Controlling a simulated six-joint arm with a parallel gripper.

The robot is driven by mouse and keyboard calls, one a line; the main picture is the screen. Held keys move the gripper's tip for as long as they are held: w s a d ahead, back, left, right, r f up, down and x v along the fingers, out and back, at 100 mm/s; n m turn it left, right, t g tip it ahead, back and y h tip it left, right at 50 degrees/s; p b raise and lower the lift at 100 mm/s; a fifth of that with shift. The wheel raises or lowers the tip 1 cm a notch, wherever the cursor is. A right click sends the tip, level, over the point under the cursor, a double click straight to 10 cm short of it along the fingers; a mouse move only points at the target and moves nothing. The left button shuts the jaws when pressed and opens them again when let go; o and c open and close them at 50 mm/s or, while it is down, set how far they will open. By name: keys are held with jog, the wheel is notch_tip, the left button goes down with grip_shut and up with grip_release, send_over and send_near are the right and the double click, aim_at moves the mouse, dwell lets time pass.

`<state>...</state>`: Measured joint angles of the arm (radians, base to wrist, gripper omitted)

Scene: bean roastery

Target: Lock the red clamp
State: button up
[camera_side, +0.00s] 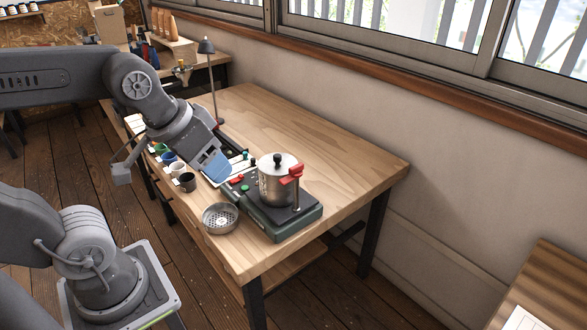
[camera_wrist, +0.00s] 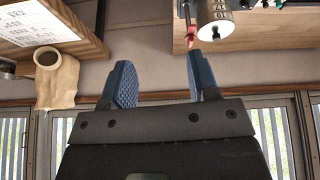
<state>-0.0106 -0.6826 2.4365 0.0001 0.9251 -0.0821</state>
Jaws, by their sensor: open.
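The red clamp (camera_side: 293,172) is at the upper right side of a steel pot (camera_side: 275,187) with a black-knobbed lid. Whether its lever is locked cannot be told. In the wrist view a red part, seemingly the clamp (camera_wrist: 191,38), shows beside the pot (camera_wrist: 213,14), beyond the right fingertip. My gripper (camera_side: 216,168) has blue finger pads and is to the left of the pot in the side view, apart from the clamp. In the wrist view my gripper (camera_wrist: 162,76) is open, with nothing between the fingers.
The pot stands on a dark green base (camera_side: 284,228). A perforated metal bowl (camera_side: 220,217), a black cup (camera_side: 187,182) and other cups line the near table edge. A lamp (camera_side: 207,47) stands at the far end. The table's right part (camera_side: 350,165) is clear.

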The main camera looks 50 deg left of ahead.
jog(key=o, duration=0.3)
jog(key=w+a+r+n+g, duration=0.1)
jog(key=w+n, duration=0.1)
jog(key=w, duration=0.1)
jog(key=w+r+n, duration=0.1)
jog(key=w+n, duration=0.2)
jog(key=w, duration=0.1)
jog(key=w+a+n+g, duration=0.1)
jog(key=w+n, duration=0.1)
jog(key=w, duration=0.2)
jog(key=shift+w+a+r+g, duration=0.25)
jog(key=shift+a+r+g, duration=0.05)
jog(key=shift+r, duration=0.1)
jog(key=n+g, duration=0.3)
jog(key=n, duration=0.7)
send_over(296, 165)
notch_tip(296, 165, down, 6)
notch_tip(296, 165, down, 13)
jog(key=shift+d+f, duration=0.1)
jog(key=c, duration=0.9)
